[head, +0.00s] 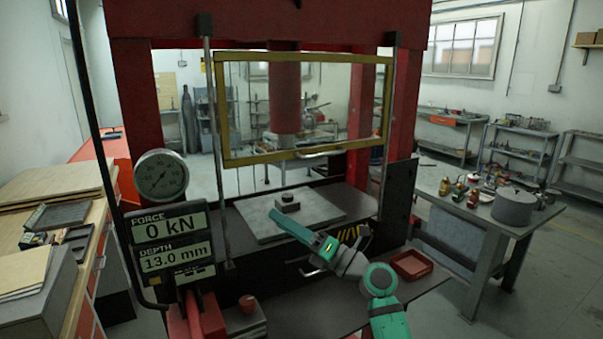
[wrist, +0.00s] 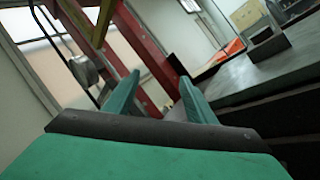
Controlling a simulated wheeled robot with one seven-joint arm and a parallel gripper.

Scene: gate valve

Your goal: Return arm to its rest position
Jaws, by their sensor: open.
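My green arm reaches from the lower right toward the front of the red press (head: 135,85) in the head view. My gripper (head: 276,215) is at its end, near the front edge of the grey press plate (head: 325,205). In the wrist view my gripper (wrist: 160,88) shows two green fingers spread apart with nothing between them. A small dark block (head: 287,201) sits on the plate, just beyond my gripper. The block (wrist: 268,46) also shows in the wrist view, at the upper right, apart from the fingers.
The yellow-framed guard (head: 303,155) is raised above the plate. A display (head: 168,243) reads force 0 kN and depth 13.0 mm, under a round gauge (head: 161,176). A red tray (head: 411,264) lies right of my arm. A workbench (head: 465,235) stands at the right.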

